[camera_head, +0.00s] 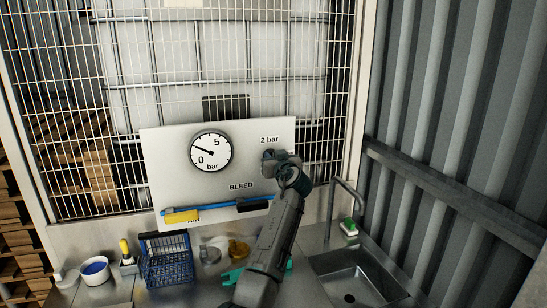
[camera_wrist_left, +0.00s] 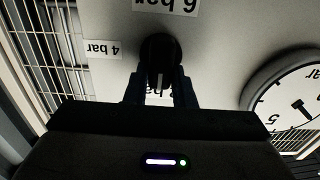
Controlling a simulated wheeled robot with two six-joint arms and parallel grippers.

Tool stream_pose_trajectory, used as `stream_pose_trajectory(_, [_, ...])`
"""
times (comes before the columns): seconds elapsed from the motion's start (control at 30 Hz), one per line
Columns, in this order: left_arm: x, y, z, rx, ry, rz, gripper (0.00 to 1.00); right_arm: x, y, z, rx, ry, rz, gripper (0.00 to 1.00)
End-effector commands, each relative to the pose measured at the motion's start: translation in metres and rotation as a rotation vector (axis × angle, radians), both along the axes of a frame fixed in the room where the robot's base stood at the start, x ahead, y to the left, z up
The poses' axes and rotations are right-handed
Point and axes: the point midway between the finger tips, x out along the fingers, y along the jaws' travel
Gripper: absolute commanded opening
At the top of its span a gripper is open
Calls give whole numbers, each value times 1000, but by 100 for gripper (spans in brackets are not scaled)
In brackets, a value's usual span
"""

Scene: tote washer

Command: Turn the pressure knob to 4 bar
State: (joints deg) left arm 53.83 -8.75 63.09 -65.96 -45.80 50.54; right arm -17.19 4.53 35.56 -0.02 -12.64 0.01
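A pale panel (camera_head: 165,150) is fixed to the mesh, and a dark knob is on its right side. In the left wrist view, which is upside down, the knob (camera_wrist_left: 160,50) has a white mark that points toward the partly hidden "2 bar" label. The "4 bar" label (camera_wrist_left: 103,49) and "6 bar" label (camera_wrist_left: 166,5) lie around it. My left gripper (camera_head: 270,155) is at the knob and hides most of it in the head view. In the wrist view its fingers (camera_wrist_left: 160,88) flank the knob; I cannot tell whether they press on it. My right gripper is out of view.
A round gauge (camera_head: 211,152) on the panel has its needle between 0 and 5. Below are a blue pipe with a yellow lever (camera_head: 182,216), a blue basket (camera_head: 166,259), a bowl (camera_head: 95,270) and a sink (camera_head: 352,280) with a tap (camera_head: 333,205).

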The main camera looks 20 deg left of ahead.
Motion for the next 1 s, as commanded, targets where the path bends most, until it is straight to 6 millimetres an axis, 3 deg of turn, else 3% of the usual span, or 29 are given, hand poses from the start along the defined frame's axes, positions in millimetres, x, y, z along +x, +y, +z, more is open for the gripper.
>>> stream_pose_trajectory(0.03, [0, 0, 0, 0, 0, 0, 12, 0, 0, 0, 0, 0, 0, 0])
stream_pose_trajectory(0.1, [0, 0, 0, 0, 0, 0, 0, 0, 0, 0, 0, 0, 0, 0])
stream_pose_trajectory(0.53, [0, -1, -2, 67, 45, 0, 0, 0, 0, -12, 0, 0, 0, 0])
stream_pose_trajectory(1.0, [3, -6, -5, 395, 267, -1, 0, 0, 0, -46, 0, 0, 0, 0])
